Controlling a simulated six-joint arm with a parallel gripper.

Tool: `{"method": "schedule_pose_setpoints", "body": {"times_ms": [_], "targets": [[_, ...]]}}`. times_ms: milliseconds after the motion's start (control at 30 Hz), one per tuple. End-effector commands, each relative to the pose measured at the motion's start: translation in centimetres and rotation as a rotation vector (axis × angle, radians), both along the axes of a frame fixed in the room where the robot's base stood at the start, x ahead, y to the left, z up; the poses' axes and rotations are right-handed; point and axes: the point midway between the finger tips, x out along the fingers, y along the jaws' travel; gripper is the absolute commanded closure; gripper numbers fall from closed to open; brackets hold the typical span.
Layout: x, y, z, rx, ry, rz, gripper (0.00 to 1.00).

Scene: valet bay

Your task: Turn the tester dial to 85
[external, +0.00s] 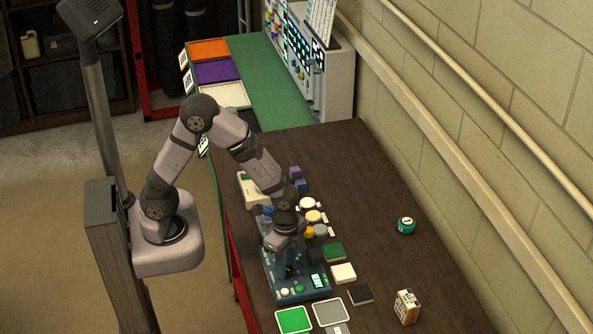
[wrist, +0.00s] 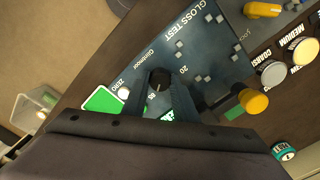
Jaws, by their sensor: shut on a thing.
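The gloss tester (external: 309,293) is a dark blue unit on the brown table, with a small lit screen (external: 318,281) at its near end. In the wrist view its panel (wrist: 205,30) reads GLOSS TEST. The black tester dial (wrist: 159,77) has a light pointer mark, and the number 20 is printed to its right. A second number near the left finger is too small to read surely. My gripper (wrist: 161,88) is shut on the dial, a finger on each side. In the external view my gripper (external: 285,266) is over the tester and hides the dial.
A yellow-orange knob (wrist: 254,101) stands at the right of the tester in the wrist view. Green (external: 334,252), white (external: 343,273) and dark (external: 360,294) sample blocks lie beside it. A teal round gauge (external: 405,225) and a small box (external: 406,307) stand further right, with bare table between.

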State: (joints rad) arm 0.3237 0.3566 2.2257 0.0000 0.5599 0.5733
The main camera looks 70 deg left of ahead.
Motion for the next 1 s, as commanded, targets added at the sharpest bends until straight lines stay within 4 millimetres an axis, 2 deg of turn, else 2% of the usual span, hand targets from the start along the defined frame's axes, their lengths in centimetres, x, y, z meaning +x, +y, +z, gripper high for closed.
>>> {"method": "schedule_pose_setpoints", "body": {"times_ms": [133,167,200,233,667,1000], "targets": [[0.2,-0.1,0.1,-0.002,-0.005,0.001,0.97],[0.2,-0.1,0.1,-0.002,-0.005,0.001,0.7],[0.2,-0.1,0.1,-0.002,-0.005,0.001,0.6],[0.2,-0.1,0.1,-0.002,-0.005,0.002,0.55],[0.1,0.0,0.5,-0.001,-0.002,0.002,0.55],[0.2,-0.1,4.3,-0.002,-0.008,0.002,0.55]]}}
